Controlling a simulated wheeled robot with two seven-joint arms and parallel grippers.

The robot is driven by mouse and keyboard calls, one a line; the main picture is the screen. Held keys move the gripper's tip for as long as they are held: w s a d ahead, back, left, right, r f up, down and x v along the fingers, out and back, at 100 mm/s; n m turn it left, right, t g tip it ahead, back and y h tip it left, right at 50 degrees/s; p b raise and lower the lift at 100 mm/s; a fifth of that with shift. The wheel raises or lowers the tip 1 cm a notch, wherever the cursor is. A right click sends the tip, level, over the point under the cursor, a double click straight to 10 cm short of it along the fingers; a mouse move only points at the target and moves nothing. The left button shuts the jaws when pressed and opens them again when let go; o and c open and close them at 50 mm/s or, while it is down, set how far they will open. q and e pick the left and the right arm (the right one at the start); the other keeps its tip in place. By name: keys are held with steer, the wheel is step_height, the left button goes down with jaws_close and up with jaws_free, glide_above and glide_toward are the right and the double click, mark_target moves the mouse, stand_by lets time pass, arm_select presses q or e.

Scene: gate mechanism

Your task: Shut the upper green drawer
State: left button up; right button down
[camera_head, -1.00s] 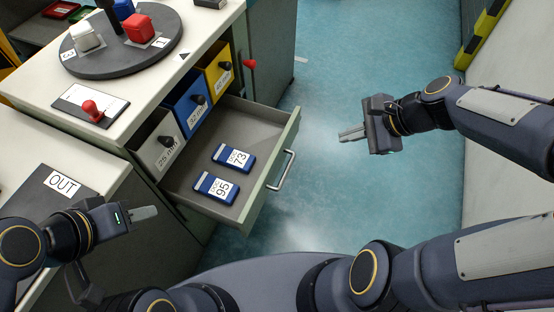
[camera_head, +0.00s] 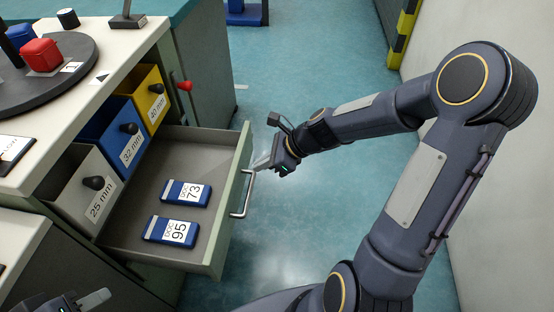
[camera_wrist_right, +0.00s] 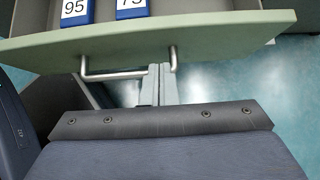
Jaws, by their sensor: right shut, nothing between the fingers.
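The upper green drawer (camera_head: 232,205) stands pulled out of the cabinet, with a metal bar handle (camera_head: 243,196) on its front. Two blue boxes labelled 73 (camera_head: 186,193) and 95 (camera_head: 171,230) lie inside it. My right gripper (camera_head: 262,163) is shut and empty, its fingertips close to the drawer front near the far end of the handle. In the right wrist view the shut fingers (camera_wrist_right: 160,82) reach toward the green front (camera_wrist_right: 150,42), beside the handle bar (camera_wrist_right: 115,76); contact cannot be told. My left gripper (camera_head: 92,300) shows only partly at the bottom left edge.
A turntable (camera_head: 45,80) is on the worktop. The blue floor right of the drawer is clear.

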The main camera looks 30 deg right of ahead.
mark_target(237, 164)
steer(key=shift+w+a+r, duration=0.1)
steer(key=shift+w+a, duration=0.45)
steer(key=shift+a, duration=0.2)
steer(key=shift+w+a+r, duration=0.1)
steer(key=shift+w+a, duration=0.4)
steer(key=shift+a, duration=0.25)
steer(key=shift+w+a+r, duration=0.1)
steer(key=shift+w+a, duration=0.2)
steer(key=shift+a, duration=0.25)
steer(key=w+a+p, duration=0.5)
steer(key=w+a, duration=0.1)
steer(key=a, duration=0.4)
steer(key=w+a+p, duration=0.6)
steer(key=w+a, duration=0.1)
steer(key=a, duration=0.3)
steer(key=shift+w, duration=0.3)
